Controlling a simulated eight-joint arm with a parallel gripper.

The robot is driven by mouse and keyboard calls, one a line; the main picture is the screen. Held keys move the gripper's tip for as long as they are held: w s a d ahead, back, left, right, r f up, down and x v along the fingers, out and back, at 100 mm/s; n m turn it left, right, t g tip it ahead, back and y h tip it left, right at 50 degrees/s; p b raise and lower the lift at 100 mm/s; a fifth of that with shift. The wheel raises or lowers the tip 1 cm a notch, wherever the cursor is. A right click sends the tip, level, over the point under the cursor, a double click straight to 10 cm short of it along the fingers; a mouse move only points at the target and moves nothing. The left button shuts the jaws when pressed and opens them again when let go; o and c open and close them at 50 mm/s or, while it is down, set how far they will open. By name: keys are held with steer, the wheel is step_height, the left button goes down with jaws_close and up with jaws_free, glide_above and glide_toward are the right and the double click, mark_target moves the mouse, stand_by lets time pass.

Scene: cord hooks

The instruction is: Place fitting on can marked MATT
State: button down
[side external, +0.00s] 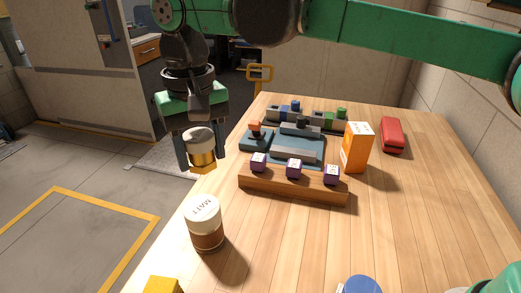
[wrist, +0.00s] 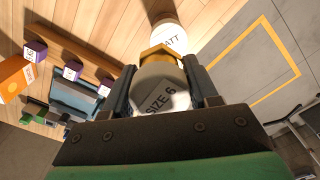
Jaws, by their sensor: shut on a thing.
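The fitting (side external: 202,147) has a pale rounded body and a brass, hex-shaped lower part. My gripper (side external: 202,155) is shut on it and holds it in the air, beyond and above the can. In the wrist view the fitting (wrist: 160,90) sits between both fingers, with "SIZE 6" readable on its near face. The can marked MATT (side external: 206,235) stands upright on the table, with a white top and a brown lower band. In the wrist view its white top (wrist: 172,36) shows just past the brass part, with "ATT" readable and the rest hidden. Fitting and can are apart.
A wooden block (side external: 290,187) with several purple cubes stands right of the can, before a teal-grey fixture (side external: 298,148). An orange box (side external: 357,148) and a red case (side external: 393,135) stand farther right. A yellow item (side external: 163,285) and a blue disc (side external: 360,285) lie nearest the camera.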

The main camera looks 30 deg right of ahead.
mark_target(201, 207)
steer(key=shift+w+a+f, duration=0.5)
steer(key=shift+w, duration=0.15)
step_height(201, 207, down, 8)
steer(key=shift+w+f, duration=0.1)
steer(key=shift+c, duration=1.1)
jaws_free()
steer(key=shift+a+f, duration=0.1)
